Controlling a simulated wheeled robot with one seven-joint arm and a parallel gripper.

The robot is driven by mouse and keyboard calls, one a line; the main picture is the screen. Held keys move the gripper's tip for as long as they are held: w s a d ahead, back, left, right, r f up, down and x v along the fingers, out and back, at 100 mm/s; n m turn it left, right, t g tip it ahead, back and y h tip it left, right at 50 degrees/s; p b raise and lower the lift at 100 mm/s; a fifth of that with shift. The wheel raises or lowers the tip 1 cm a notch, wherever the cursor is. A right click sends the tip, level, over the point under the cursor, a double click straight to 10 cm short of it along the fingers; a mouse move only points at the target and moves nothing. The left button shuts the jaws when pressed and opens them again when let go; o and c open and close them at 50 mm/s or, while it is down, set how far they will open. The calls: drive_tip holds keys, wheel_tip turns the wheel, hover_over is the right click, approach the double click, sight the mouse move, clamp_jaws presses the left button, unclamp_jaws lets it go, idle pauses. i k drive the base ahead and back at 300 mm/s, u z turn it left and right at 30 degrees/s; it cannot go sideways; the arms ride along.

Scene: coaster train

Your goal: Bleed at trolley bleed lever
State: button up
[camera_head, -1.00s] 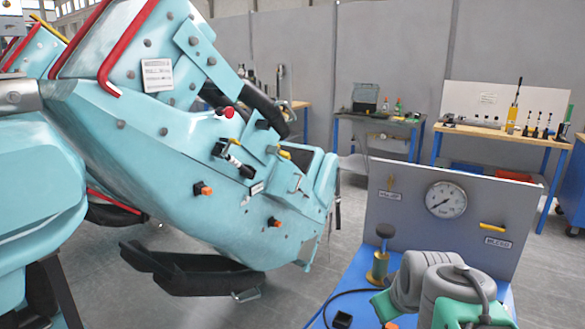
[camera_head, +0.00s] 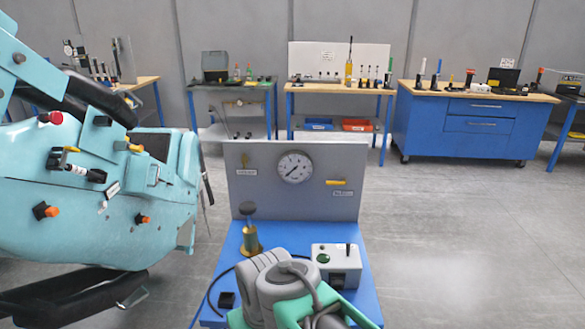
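The trolley (camera_head: 365,290) stands in front of me, with a blue top and an upright grey panel (camera_head: 250,205) at its back. The small yellow bleed lever (camera_head: 336,182) lies about level on the panel's right side, above a small label (camera_head: 342,194). A round white gauge (camera_head: 295,167) sits left of the lever. A second small brass-coloured fitting (camera_head: 244,160) is at the panel's upper left. Grey and green links of my arm cover the front of the trolley top, well below the lever. My gripper's fingers do not show.
A brass pump-like part with a dark knob (camera_head: 249,232) and a grey switch box (camera_head: 337,266) stand on the trolley. The teal coaster train (camera_head: 90,190) is close on the left. Workbenches (camera_head: 340,88) and a blue cabinet (camera_head: 470,125) line the back. The floor at right is clear.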

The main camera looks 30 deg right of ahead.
sight(345, 182)
drive_tip(key=u, duration=2.15)
drive_tip(key=k, duration=0.65)
drive_tip(key=z, duration=0.6)
